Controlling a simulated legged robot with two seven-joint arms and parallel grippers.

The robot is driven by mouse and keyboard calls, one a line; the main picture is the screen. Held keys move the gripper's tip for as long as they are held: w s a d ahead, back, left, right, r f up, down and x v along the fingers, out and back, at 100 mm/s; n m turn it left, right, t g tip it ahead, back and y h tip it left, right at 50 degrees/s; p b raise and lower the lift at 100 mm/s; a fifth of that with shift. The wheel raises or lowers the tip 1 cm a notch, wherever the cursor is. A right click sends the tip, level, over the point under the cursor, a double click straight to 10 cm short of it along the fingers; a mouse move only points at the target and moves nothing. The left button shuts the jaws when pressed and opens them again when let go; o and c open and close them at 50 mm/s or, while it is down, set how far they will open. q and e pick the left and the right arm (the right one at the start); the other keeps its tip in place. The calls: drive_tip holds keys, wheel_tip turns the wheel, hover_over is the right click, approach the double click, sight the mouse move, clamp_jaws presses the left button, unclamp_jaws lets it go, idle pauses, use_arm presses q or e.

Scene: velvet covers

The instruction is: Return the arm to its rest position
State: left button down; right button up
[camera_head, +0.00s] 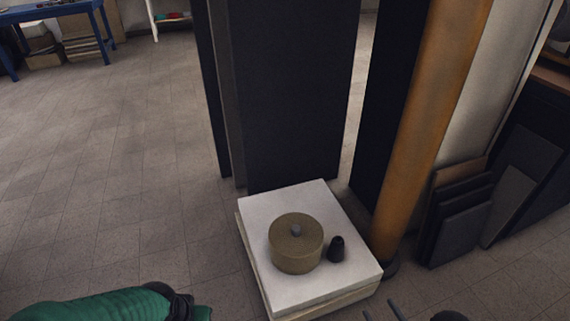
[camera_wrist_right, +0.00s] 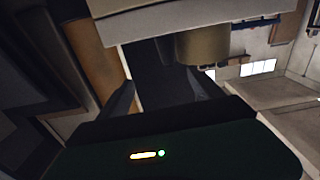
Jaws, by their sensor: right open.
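My right gripper (camera_head: 382,310) shows only its two thin fingertips at the bottom edge of the head view, spread apart. In the right wrist view the same gripper (camera_wrist_right: 162,92) has its fingers apart, with nothing seen between them. It is apart from the white-topped plinth (camera_head: 330,291), off its front right corner. A round olive lidded box (camera_head: 296,250) with a grey knob stands on the plinth; it also shows in the right wrist view (camera_wrist_right: 203,48). A small dark tapered piece (camera_head: 337,249) stands to its right. My green left arm is at bottom left; its fingers are out of frame.
Tall dark panels (camera_head: 300,90) stand behind the plinth. An orange-brown column (camera_head: 432,130) rises close to its right side. Dark flat panels (camera_head: 460,220) lean farther right. A blue table (camera_head: 50,12) is at far left. The tiled floor on the left is clear.

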drive_tip(key=w+d+r+m+g+h+p, duration=0.1)
drive_tip(key=w+r+g+h, duration=0.2)
drive_tip(key=w+r, duration=0.4)
drive_tip(key=w+d+r+g+h+p, duration=0.2)
drive_tip(key=w+r+h, duration=0.1)
drive_tip(key=w+r, duration=0.35)
drive_tip(key=s+a+r+m+g+h+p, duration=0.1)
drive_tip(key=s+a+r+g, duration=0.1)
drive_tip(key=s+a+r, duration=0.3)
drive_tip(key=s+a+r+m+g+p, duration=0.1)
drive_tip(key=s+a+r+g, duration=0.15)
drive_tip(key=r, duration=0.45)
drive_tip(key=s+a+r+g+p, duration=0.1)
drive_tip(key=s+a+r+g, duration=0.15)
drive_tip(key=s, duration=0.35)
drive_tip(key=s+a+r+m+g+y+p, duration=0.1)
drive_tip(key=s+a+r, duration=0.2)
drive_tip(key=s, duration=0.3)
drive_tip(key=s+a+r+g+p, duration=0.1)
drive_tip(key=s+a+r+g, duration=0.15)
drive_tip(key=s, duration=0.35)
wheel_tip(320, 180, up, 36)
drive_tip(key=p, duration=3.6)
drive_tip(key=shift+w+d+r+t, duration=0.15)
drive_tip(key=shift+r+t, duration=0.1)
drive_tip(key=shift+t, duration=0.2)
